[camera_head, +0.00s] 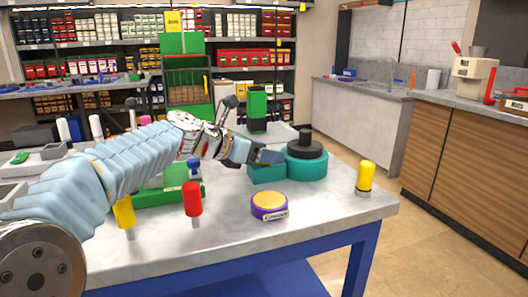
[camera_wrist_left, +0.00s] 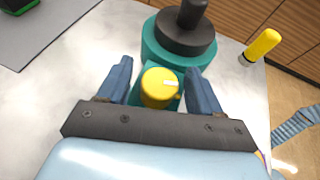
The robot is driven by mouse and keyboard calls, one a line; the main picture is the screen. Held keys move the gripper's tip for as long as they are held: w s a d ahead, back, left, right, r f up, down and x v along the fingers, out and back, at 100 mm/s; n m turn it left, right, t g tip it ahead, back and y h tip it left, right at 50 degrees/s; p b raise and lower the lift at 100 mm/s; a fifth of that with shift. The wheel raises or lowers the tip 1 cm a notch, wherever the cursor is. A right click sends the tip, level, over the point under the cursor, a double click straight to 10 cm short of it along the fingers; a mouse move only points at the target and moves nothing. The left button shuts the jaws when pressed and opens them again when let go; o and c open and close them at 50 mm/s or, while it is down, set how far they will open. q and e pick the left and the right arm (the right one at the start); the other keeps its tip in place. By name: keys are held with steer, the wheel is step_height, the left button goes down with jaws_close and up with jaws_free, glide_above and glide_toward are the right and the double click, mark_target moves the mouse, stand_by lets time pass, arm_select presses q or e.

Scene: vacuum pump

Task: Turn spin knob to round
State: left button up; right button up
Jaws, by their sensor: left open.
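The vacuum pump is a teal body (camera_head: 308,168) with a stepped black top (camera_head: 304,151), standing on the grey table. In the left wrist view its teal body (camera_wrist_left: 150,52) and black top (camera_wrist_left: 186,35) are at the upper middle. The yellow spin knob (camera_wrist_left: 156,92) is on the near teal block and has a white mark toward its right side. My left gripper (camera_head: 270,157) is open above this block, with one finger on each side of the knob and visible gaps between. In the head view the gripper hides the knob. My right gripper is not seen.
A purple and orange round button (camera_head: 269,206) is in front of the pump. A yellow cylinder (camera_head: 366,177) stands near the right table edge. A red cylinder (camera_head: 193,198) and a green tray (camera_head: 160,192) are on the left. The table's front right is clear.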

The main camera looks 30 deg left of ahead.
arm_select(q)
steer(key=c, duration=1)
steer(key=shift+o, duration=0.2)
steer(key=shift+m+g+h, duration=1)
steer(key=shift+m+h, duration=0.7)
steer(key=shift+h, duration=0.1)
steer(key=o, duration=1)
steer(key=shift+c, duration=0.2)
steer(key=v, duration=1.4)
steer(key=shift+d, duration=0.1)
